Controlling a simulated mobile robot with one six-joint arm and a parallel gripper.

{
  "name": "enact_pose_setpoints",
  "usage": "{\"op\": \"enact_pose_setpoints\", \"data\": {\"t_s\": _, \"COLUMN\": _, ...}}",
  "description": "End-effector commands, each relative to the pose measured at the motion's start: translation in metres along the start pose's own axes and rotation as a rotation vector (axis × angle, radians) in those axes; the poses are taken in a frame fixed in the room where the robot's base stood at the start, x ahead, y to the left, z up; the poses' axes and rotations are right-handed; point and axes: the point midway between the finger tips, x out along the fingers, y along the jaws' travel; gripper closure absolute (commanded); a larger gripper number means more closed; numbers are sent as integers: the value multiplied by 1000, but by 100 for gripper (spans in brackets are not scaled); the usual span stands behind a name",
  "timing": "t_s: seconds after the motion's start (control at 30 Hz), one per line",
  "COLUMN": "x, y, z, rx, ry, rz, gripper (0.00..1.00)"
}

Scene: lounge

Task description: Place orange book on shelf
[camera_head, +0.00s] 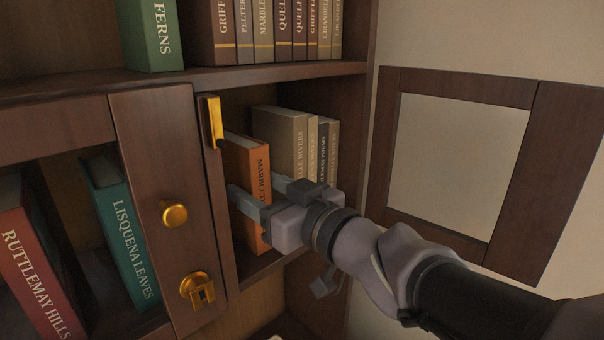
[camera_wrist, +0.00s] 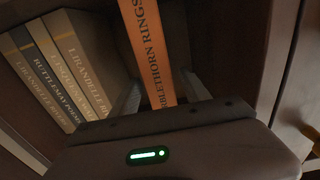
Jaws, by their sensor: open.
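The orange book (camera_head: 249,165) stands nearly upright in the open cabinet compartment, near its left wall, with its spine facing out. My gripper (camera_head: 254,187) is open, with one finger on each side of the book's spine. The wrist view also shows the orange book (camera_wrist: 153,50) between the two fingers. I cannot tell whether the fingers touch it. The book's bottom appears to rest on the compartment floor of the shelf (camera_head: 260,267). Its lower part is partly hidden by my gripper.
Several beige and grey books (camera_head: 285,137) stand to the right in the same compartment. An open framed door (camera_head: 555,170) swings out at right. A closed door with brass knob (camera_head: 174,214) is at left, before a teal book (camera_head: 122,235) and a red book (camera_head: 35,265).

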Motion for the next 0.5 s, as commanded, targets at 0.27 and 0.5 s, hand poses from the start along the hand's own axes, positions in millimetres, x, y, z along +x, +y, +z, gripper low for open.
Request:
{"op": "enact_pose_setpoints", "data": {"t_s": 0.27, "x": -57, "y": 1, "z": -2, "rx": -1, "ry": 0, "rz": 3, "gripper": 46}}
{"op": "enact_pose_setpoints", "data": {"t_s": 0.5, "x": -101, "y": 70, "z": 0, "rx": 48, "ry": -28, "rz": 354, "gripper": 46}}
